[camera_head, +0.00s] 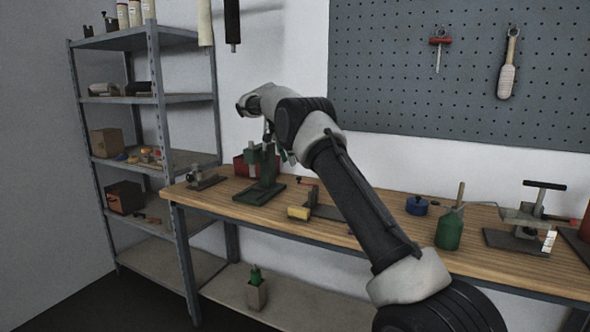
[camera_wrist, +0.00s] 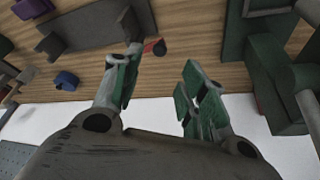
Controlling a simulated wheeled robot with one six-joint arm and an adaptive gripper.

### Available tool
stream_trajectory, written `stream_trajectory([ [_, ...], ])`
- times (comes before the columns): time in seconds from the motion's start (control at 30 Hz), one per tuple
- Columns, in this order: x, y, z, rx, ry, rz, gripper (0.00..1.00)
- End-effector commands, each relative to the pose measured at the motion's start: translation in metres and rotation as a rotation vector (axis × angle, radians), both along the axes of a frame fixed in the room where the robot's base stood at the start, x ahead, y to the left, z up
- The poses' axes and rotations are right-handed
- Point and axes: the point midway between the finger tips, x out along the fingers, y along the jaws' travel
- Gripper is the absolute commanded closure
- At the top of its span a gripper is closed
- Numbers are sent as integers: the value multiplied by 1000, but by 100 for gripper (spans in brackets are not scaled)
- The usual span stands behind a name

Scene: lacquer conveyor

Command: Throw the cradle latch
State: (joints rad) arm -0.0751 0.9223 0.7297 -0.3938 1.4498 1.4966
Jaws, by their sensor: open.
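My gripper (camera_wrist: 160,82) is open and empty, with green pads on its two fingers. In the head view my gripper (camera_head: 283,154) is small and partly hidden by my arm, above the bench near the green press (camera_head: 262,172). A low grey metal fixture (camera_wrist: 88,36), possibly the cradle, lies on the bench beyond the left finger in the wrist view. In the head view the fixture (camera_head: 327,211) is partly behind my arm. I cannot tell whether the latch is thrown.
The wooden bench (camera_head: 225,198) runs along the wall. It carries a yellow-ended tool (camera_head: 299,213), a blue pot (camera_head: 417,205), a green bottle (camera_head: 449,232) and a clamp-like device (camera_head: 517,240). A red bin (camera_head: 241,168) stands behind the press. Shelving (camera_head: 155,157) stands left.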

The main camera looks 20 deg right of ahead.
Motion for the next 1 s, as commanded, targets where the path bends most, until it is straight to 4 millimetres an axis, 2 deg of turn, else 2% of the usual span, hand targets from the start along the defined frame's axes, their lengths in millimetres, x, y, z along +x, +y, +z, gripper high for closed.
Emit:
stream_trajectory([
  [0.13,-1,9,23,-1,-2,-1,58],
  [0.3,-3,13,34,0,1,-2,58],
  [0.8,-3,14,35,-1,6,13,58],
  [1.0,6,17,30,-5,46,213,58],
])
